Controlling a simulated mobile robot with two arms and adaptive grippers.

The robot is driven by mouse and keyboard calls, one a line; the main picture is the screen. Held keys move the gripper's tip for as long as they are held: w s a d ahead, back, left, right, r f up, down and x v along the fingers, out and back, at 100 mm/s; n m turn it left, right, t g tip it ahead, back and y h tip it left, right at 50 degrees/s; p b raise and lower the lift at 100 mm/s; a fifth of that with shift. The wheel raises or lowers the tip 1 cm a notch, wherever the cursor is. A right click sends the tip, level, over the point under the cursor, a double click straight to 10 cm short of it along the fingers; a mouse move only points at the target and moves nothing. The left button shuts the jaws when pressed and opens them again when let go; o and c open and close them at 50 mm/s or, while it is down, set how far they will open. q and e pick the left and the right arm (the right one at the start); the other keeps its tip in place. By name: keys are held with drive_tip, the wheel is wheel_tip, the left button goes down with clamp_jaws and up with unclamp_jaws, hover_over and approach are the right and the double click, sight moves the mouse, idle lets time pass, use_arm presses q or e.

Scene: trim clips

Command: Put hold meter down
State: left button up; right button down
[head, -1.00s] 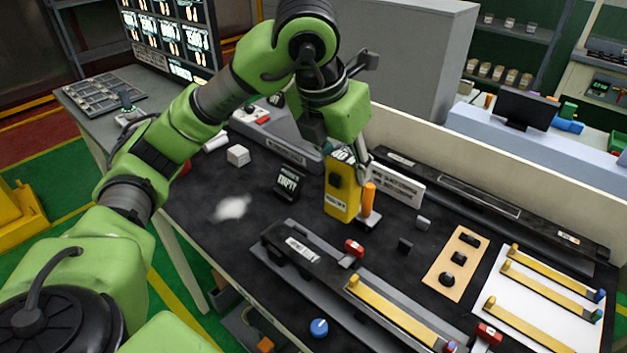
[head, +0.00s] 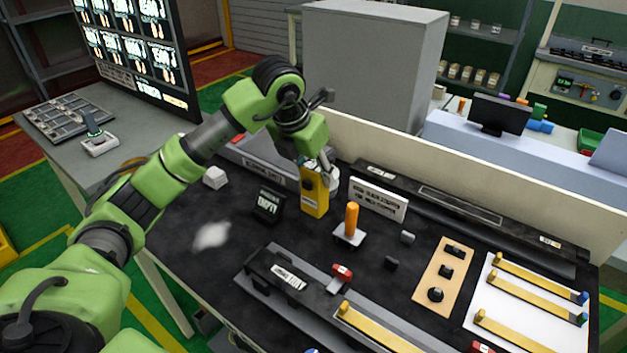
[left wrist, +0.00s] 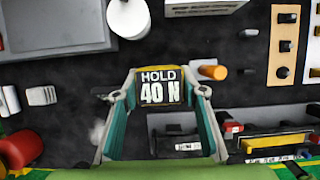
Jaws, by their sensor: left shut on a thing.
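The hold meter (head: 314,196) is a yellow upright block in the head view, between the small black sign and the orange-handled tool. My left gripper (head: 318,166) is shut on its top from above. In the left wrist view the meter's display (left wrist: 160,87) reads "HOLD 40 N" between the two fingers of the left gripper (left wrist: 165,95). I cannot tell whether the meter's base touches the black bench top (head: 320,250). My right gripper is not in view.
An orange-handled tool (head: 352,218) stands just right of the meter. A black sign (head: 269,203) stands to its left. A white roll (left wrist: 128,16) and a white label stand (head: 378,199) are behind. A dark clip fixture (head: 280,272) lies in front.

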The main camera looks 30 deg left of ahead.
use_arm(q)
drive_tip(key=shift+w+a+f, duration=0.25)
drive_tip(key=shift+w+f, duration=0.1)
drive_tip(key=shift+f, duration=0.15)
drive_tip(key=shift+w+a+f, duration=0.2)
drive_tip(key=shift+w+f, duration=0.15)
drive_tip(key=shift+f, duration=0.1)
wheel_tip(320, 180, down, 3)
drive_tip(key=shift+w+a+f+p, duration=0.15)
drive_tip(key=shift+f+p, duration=0.05)
drive_tip(key=shift+p, duration=0.8)
drive_tip(key=shift+f, duration=0.2)
drive_tip(key=o, duration=1)
